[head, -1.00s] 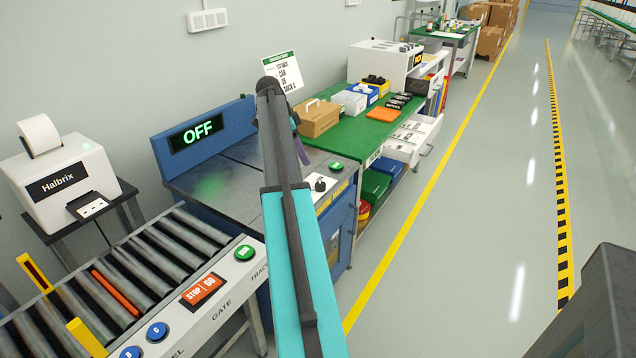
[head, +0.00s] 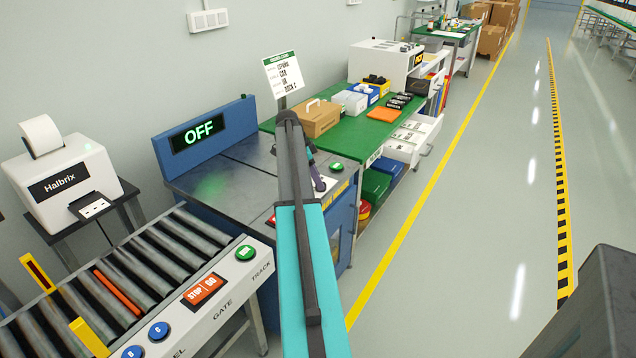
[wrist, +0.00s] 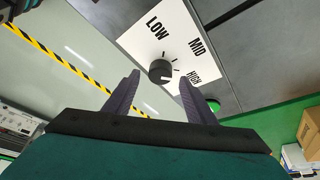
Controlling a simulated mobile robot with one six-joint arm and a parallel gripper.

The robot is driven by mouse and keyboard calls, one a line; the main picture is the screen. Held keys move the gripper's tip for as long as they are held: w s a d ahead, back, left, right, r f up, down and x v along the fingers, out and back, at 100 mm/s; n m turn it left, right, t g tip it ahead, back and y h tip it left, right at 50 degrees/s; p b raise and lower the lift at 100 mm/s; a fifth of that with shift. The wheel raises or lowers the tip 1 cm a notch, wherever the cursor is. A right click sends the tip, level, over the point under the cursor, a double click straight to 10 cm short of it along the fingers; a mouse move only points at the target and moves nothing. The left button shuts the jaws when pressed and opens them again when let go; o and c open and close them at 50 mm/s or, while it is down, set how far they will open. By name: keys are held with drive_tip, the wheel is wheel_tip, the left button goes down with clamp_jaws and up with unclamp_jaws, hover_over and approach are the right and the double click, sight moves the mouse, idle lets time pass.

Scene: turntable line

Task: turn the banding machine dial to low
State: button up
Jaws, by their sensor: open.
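The banding machine (head: 230,185) has a blue body, a grey metal top and a display (head: 199,133) reading OFF. In the wrist view, its dark round dial (wrist: 160,70) sits on a white plate (wrist: 150,35) marked LOW, MID and HIGH. A small pale mark shows on the knob's lower side, but its exact setting is hard to tell. My gripper (wrist: 159,77) is open and empty. Its two purple fingers appear on either side of the dial in the picture; I cannot tell how far they are above it. In the head view my arm hides the dial.
A green button (wrist: 213,104) is near the right finger; it also shows in the head view (head: 336,167). A roller conveyor (head: 150,270) with buttons is at left. A green bench (head: 350,140) with boxes stands beyond. The floor at right is clear.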

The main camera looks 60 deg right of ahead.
drive_tip(key=shift+x, duration=1.15)
drive_tip(key=c, duration=1)
drive_tip(key=shift+a, duration=0.3)
drive_tip(key=shift+c, duration=0.2)
drive_tip(key=shift+d, duration=0.15)
drive_tip(key=shift+s, duration=0.1)
